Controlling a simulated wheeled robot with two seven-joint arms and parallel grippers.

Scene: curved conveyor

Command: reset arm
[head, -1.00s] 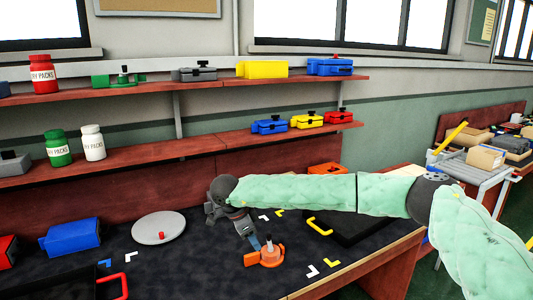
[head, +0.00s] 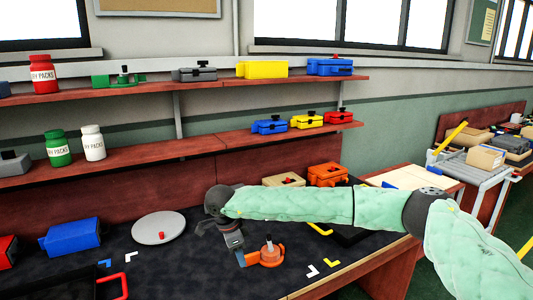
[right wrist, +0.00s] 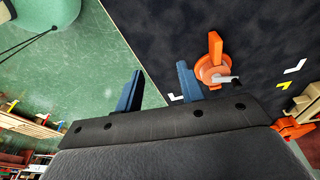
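My right arm reaches in from the right in the head view, and its gripper (head: 240,257) points down over the dark table mat, just left of the orange device (head: 268,252). In the right wrist view the two blue fingers of the right gripper (right wrist: 159,69) stand apart with nothing between them. The orange device (right wrist: 212,68), with its upright orange tab and small grey handle, lies beside the right-hand finger in that view. I cannot tell whether they touch. My left gripper is in neither view.
A grey round plate (head: 159,228) and a blue box (head: 70,237) lie on the mat (head: 190,270) to the left. A red handle (head: 113,284) is at the front. An orange box (head: 327,174) stands behind my arm. Two shelves (head: 150,156) hold bottles and boxes.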

